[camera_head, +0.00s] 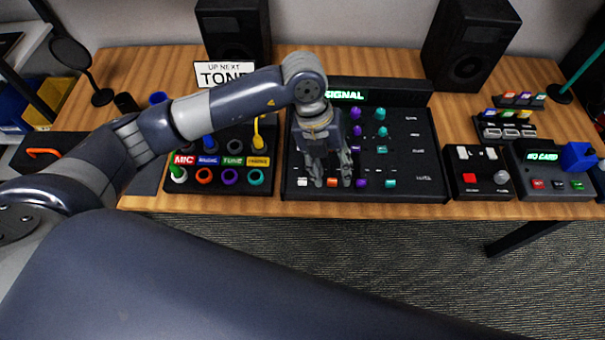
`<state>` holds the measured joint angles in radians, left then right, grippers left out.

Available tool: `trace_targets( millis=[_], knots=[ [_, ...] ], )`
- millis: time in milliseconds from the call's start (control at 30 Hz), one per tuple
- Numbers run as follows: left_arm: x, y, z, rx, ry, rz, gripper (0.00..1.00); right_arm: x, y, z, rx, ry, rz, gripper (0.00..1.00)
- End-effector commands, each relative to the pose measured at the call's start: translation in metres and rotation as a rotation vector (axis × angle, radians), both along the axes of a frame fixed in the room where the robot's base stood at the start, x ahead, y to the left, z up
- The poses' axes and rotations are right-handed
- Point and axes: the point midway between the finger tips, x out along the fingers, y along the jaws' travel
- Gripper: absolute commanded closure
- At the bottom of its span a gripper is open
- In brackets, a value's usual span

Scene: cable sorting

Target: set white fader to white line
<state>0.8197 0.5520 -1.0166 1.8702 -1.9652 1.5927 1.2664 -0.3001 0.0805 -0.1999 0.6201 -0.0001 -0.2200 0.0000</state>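The mixer panel (418,165) is a black board on the desk with a lit sign at its back. The white fader (302,182) is a small white cap at the panel's front left. My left gripper (330,180) hangs over the panel's left part, fingers down and spread apart. Its left finger is close beside the white fader; I cannot tell if they touch. An orange cap (331,182) shows between the fingers. The gripper hides much of the panel's left side, and I cannot make out the white line. My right gripper is out of view.
Purple (361,183) and teal (390,184) fader caps sit just right of the gripper. A cable patch box (218,187) with coloured rings stands left of the panel. A small button box (466,189) and a screen box (540,194) stand to the right.

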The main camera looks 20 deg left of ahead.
Motion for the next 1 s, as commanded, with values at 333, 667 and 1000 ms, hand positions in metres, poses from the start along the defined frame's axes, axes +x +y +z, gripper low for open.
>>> trace_targets(
  millis=[333,667,1000],
  knots=[
    [0.026,0.074,-0.006,0.299,-0.039,0.105,0.60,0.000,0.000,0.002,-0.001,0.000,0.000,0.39],
    [0.025,0.073,-0.063,0.295,-0.036,0.104,0.60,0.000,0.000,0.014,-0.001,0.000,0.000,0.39],
    [0.025,0.072,-0.104,0.292,-0.039,0.101,0.60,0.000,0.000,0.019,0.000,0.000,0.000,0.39]
  ],
)
